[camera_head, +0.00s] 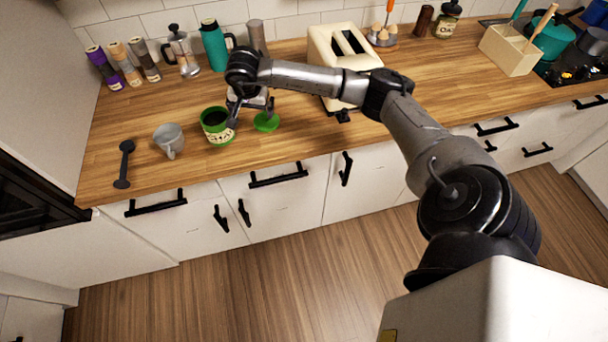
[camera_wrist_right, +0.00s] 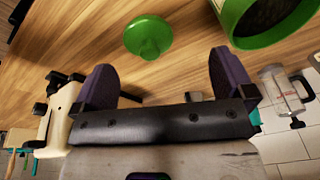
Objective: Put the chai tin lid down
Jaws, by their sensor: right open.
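The green chai tin lid (camera_head: 266,122) lies on the wooden counter, to the right of the open green chai tin (camera_head: 217,129). The tin stands upright and shows a dark inside. In the right wrist view the lid (camera_wrist_right: 148,36) rests flat with its round knob toward the camera, and part of the tin (camera_wrist_right: 245,25) shows at the top right. My right gripper (camera_head: 252,112) is just above the counter between tin and lid. Its two fingers (camera_wrist_right: 163,70) are spread, with nothing between them, and the lid is apart from them. My left gripper is not in view.
A grey mug (camera_head: 169,138) and a black scoop (camera_head: 124,163) are left of the tin. A cream toaster (camera_head: 342,50), a teal bottle (camera_head: 213,45) and a moka pot (camera_head: 183,53) stand behind. The counter right of the lid is clear up to the toaster.

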